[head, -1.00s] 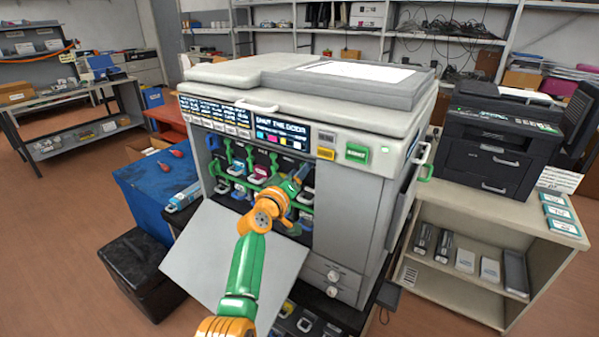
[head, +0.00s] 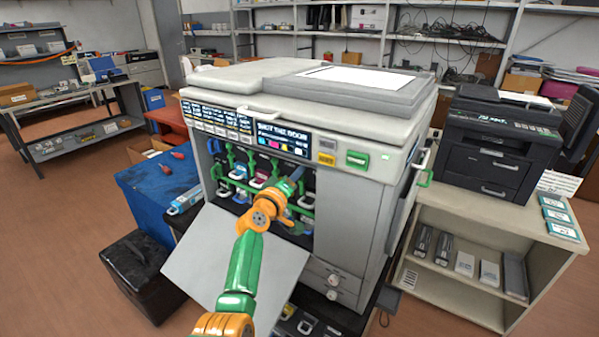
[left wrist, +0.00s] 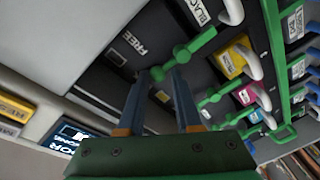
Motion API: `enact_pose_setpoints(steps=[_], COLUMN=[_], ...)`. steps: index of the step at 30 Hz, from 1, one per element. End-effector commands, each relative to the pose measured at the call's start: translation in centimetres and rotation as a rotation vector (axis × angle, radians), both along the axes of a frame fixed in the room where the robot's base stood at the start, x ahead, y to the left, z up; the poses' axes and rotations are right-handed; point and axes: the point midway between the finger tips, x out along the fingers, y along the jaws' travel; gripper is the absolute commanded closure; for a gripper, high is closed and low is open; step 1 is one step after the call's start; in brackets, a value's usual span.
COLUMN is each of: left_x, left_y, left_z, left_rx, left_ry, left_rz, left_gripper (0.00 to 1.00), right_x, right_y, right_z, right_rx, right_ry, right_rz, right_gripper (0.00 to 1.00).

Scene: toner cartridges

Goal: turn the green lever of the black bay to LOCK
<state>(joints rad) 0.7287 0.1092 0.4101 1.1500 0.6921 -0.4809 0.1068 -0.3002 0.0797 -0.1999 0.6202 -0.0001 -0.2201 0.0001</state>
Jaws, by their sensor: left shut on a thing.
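The green lever (left wrist: 181,52) of the black bay shows in the left wrist view, beside a dark panel marked FREE (left wrist: 133,42) and a label that reads BLACK in part (left wrist: 200,10). My left gripper (left wrist: 160,75) is shut on the lever's near end, with one finger on each side of it. The word FREE is beside this end, and no LOCK mark is readable. In the head view my left gripper (head: 297,175) reaches into the right part of the printer's open front and hides the black bay. My right gripper is not in view.
The printer's (head: 340,215) front door (head: 225,255) hangs open below my arm. Its display (head: 283,138) reads SHUT THE DOOR. Yellow (left wrist: 234,55) and magenta (left wrist: 245,95) cartridges with their own green levers are close by. A blue table (head: 150,195) stands at left, a shelf unit (head: 480,260) at right.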

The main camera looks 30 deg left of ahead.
Motion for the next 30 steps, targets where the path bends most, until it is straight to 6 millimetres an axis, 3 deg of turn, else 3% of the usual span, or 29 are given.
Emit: enact_pose_setpoints(steps=[8, 9, 12, 23, 30], left_x=[0.0, 0.0, 0.0, -0.3, -3.2], left_y=[-0.1, -0.1, -0.1, 0.0, -0.2], left_z=[-0.7, -0.7, -0.6, -0.3, -0.3], left_rx=[-0.045, -0.046, -0.044, -0.041, -0.041], left_ry=[0.017, 0.018, 0.016, 0.010, 0.010], left_rz=[-0.008, -0.008, -0.007, -0.005, -0.005], left_gripper=[1.00, 0.61, 0.35, 0.35, 0.35], right_x=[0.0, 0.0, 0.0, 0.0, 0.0], right_y=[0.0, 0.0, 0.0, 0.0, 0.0], right_z=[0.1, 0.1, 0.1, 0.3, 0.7], right_rx=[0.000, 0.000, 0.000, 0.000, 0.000], right_ry=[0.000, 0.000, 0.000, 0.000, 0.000], right_rz=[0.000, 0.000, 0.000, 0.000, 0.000], right_gripper=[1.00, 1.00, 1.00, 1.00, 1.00])
